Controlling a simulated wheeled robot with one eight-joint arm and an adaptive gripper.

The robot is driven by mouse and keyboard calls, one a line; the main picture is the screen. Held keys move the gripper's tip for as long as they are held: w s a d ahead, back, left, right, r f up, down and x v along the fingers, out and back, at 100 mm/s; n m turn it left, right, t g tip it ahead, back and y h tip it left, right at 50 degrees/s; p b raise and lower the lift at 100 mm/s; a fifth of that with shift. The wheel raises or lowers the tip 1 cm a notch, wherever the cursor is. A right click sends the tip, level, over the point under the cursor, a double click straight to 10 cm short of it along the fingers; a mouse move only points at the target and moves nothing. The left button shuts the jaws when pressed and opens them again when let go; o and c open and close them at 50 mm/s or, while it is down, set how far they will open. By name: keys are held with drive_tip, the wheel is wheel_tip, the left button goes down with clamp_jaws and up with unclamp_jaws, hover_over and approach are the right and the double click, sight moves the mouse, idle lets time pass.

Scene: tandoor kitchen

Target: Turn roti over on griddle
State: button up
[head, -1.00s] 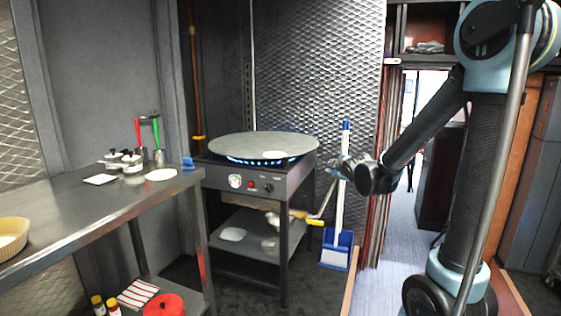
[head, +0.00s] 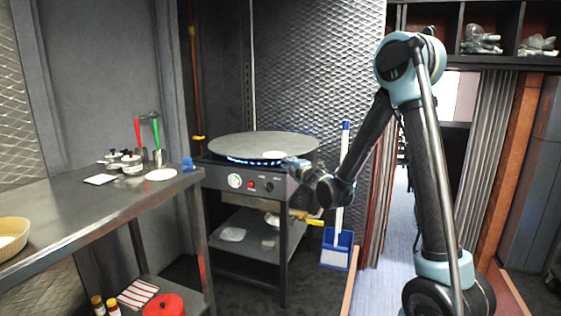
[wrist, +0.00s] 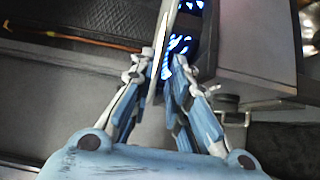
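The round grey griddle (head: 240,143) sits on a metal stove with blue flames beneath it. The roti (head: 273,154) is a small pale disc lying flat near the griddle's front right edge. My gripper (head: 288,162) is at that edge, just right of and in front of the roti. In the wrist view my two fingers (wrist: 162,62) are partly open, one on each side of a thin pale strip (wrist: 160,45) seen edge-on. I cannot tell how much of that strip is griddle rim and how much is roti. Contact with the fingers is unclear.
The stove's knob panel (head: 249,183) lies just below my gripper. A steel table (head: 120,200) with small pots, a white disc and a basket stands at left. A yellow-handled utensil (head: 305,219) juts from the lower shelf. A blue broom and dustpan (head: 337,250) stand at right.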

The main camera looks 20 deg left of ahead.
drive_tip(key=shift+x, duration=3.75)
clamp_jaws()
drive_tip(key=shift+r, duration=0.1)
drive_tip(key=shift+r, duration=1.15)
drive_tip(key=s+d+r, duration=0.5)
drive_tip(key=s+d, duration=0.4)
drive_tip(key=s, duration=0.1)
drive_tip(key=shift+s, duration=0.35)
